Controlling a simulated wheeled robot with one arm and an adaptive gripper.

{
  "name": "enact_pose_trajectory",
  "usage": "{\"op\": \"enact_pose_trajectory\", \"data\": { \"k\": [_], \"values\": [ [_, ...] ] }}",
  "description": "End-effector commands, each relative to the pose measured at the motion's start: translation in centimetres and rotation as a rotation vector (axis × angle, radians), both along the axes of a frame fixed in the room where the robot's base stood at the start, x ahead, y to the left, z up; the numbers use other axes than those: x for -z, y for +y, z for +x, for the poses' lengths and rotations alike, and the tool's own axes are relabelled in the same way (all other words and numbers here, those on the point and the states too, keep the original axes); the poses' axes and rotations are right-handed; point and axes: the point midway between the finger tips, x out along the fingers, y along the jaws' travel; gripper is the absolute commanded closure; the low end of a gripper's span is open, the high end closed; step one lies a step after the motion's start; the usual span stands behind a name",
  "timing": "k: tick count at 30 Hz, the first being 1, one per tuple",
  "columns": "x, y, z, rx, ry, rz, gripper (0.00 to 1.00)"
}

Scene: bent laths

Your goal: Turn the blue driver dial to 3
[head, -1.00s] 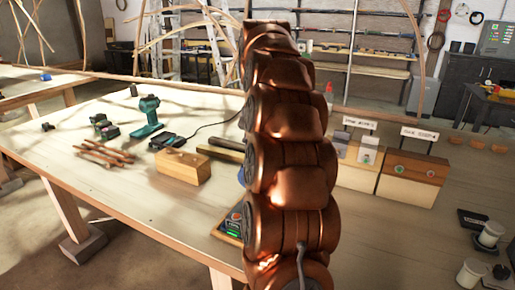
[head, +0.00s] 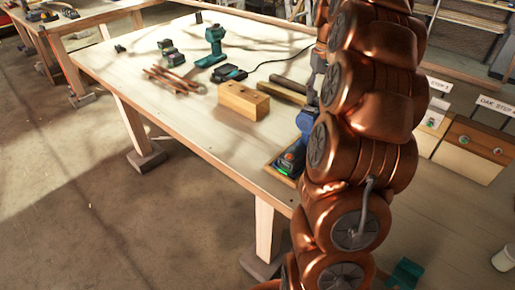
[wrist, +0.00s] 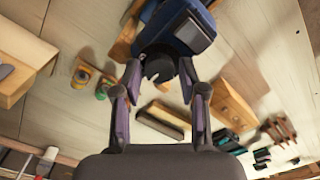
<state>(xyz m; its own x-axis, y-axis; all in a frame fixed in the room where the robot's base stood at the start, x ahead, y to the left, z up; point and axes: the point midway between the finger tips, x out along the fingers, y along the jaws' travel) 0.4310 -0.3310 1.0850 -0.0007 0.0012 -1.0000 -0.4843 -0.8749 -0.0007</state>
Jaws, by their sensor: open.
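The blue driver (head: 306,122) stands at the right front edge of the workbench, partly hidden behind my arm in the head view. In the wrist view its blue body (wrist: 183,22) is at the top, with a dark round dial or collar (wrist: 158,66) facing the camera. My gripper (wrist: 161,76) is open, with one fingertip on each side of that dark part. I cannot tell whether the fingertips touch it. No number on the dial is readable. In the head view my arm hides most of the gripper.
A wooden block (head: 243,101) and a dark-headed mallet (head: 282,92) lie left of and behind the driver. A teal drill (head: 213,42), a charger (head: 230,73) and brown sticks (head: 170,78) lie farther back. A wooden box (head: 472,140) is at right.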

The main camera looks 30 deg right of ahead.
Motion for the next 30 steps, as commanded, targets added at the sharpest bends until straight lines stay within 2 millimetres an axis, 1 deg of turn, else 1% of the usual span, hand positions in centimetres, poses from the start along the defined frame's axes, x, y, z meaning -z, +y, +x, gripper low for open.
{"op": "enact_pose_trajectory", "data": {
  "k": [1,18,24,30],
  "values": [
    [-0.52,0.02,-0.01,-0.042,0.001,0.001,0.58],
    [-0.58,0.03,0.01,-0.543,-0.001,0.000,0.58],
    [-0.39,0.04,-0.05,-0.670,0.000,0.002,0.58],
    [-0.33,0.04,-0.01,-0.762,-0.001,0.001,0.58]
  ]
}}
